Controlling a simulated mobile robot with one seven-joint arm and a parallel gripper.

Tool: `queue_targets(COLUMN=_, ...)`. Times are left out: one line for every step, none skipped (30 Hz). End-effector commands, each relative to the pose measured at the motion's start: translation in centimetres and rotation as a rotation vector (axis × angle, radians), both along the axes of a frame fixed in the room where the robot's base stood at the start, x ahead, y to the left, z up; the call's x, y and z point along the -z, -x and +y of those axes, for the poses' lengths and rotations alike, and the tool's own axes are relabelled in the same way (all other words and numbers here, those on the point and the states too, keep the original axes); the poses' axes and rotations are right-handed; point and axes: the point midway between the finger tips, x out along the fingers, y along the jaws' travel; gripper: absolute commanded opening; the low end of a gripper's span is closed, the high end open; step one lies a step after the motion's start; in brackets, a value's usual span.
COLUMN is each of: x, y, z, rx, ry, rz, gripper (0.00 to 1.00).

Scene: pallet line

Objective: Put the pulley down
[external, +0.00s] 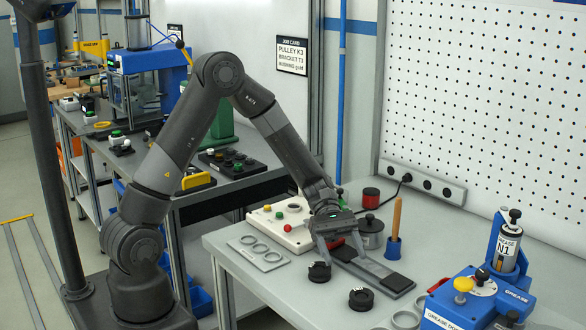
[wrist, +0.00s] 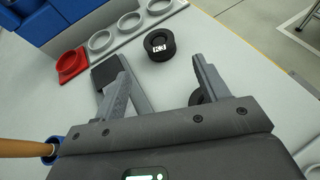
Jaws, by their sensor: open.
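My gripper (external: 343,257) is open and empty above the table, with its fingers pointing down over a grey plate with black pads (external: 372,270). In the wrist view nothing is between the fingers of my gripper (wrist: 157,78). One black pulley (external: 361,300) lies flat on the bare table beyond the fingertips; it also shows in the wrist view (wrist: 159,46) with a white label I cannot read surely. A second black pulley (external: 319,273) stands close beside one finger. In the wrist view a dark round part (wrist: 196,98), mostly hidden by the right finger, appears to be it.
A plate with ring recesses (external: 258,253) lies at the table's left edge. A white control box (external: 282,226) and a wooden handle in a blue holder (external: 394,240) stand behind. The blue grease dock (external: 462,300) stands at right. A red ring tray (wrist: 71,64) shows in the wrist view.

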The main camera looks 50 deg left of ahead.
Motion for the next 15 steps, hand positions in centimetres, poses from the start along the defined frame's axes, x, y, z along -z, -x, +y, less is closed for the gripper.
queue_targets(x=-0.4, y=0.2, z=0.3, rx=0.010, ry=-0.011, rz=-0.024, gripper=0.68)
queue_targets(x=-0.7, y=0.3, z=0.5, rx=0.018, ry=-0.020, rz=-0.043, gripper=0.68)
queue_targets(x=-1.1, y=0.7, z=0.9, rx=0.034, ry=-0.037, rz=-0.073, gripper=0.68)
queue_targets(x=-1.5, y=1.0, z=1.2, rx=0.047, ry=-0.050, rz=-0.101, gripper=0.68)
queue_targets(x=-2.0, y=1.3, z=1.6, rx=0.065, ry=-0.067, rz=-0.136, gripper=0.68)
queue_targets(x=-2.6, y=1.8, z=2.3, rx=0.090, ry=-0.093, rz=-0.185, gripper=0.68)
queue_targets(x=-3.1, y=2.2, z=2.8, rx=0.108, ry=-0.114, rz=-0.225, gripper=0.68)
queue_targets(x=-3.6, y=2.5, z=3.4, rx=0.128, ry=-0.136, rz=-0.265, gripper=0.68)
queue_targets(x=-4.3, y=3.1, z=4.1, rx=0.155, ry=-0.162, rz=-0.316, gripper=0.68)
queue_targets(x=-4.7, y=3.5, z=4.7, rx=0.175, ry=-0.184, rz=-0.354, gripper=0.68)
queue_targets(x=-5.2, y=3.8, z=5.2, rx=0.195, ry=-0.206, rz=-0.394, gripper=0.68)
queue_targets(x=-5.8, y=4.4, z=6.0, rx=0.221, ry=-0.233, rz=-0.443, gripper=0.68)
queue_targets(x=-6.3, y=4.7, z=6.6, rx=0.243, ry=-0.254, rz=-0.482, gripper=0.68)
queue_targets(x=-6.8, y=5.1, z=7.2, rx=0.261, ry=-0.275, rz=-0.519, gripper=0.68)
queue_targets(x=-7.4, y=5.7, z=8.0, rx=0.288, ry=-0.303, rz=-0.568, gripper=0.68)
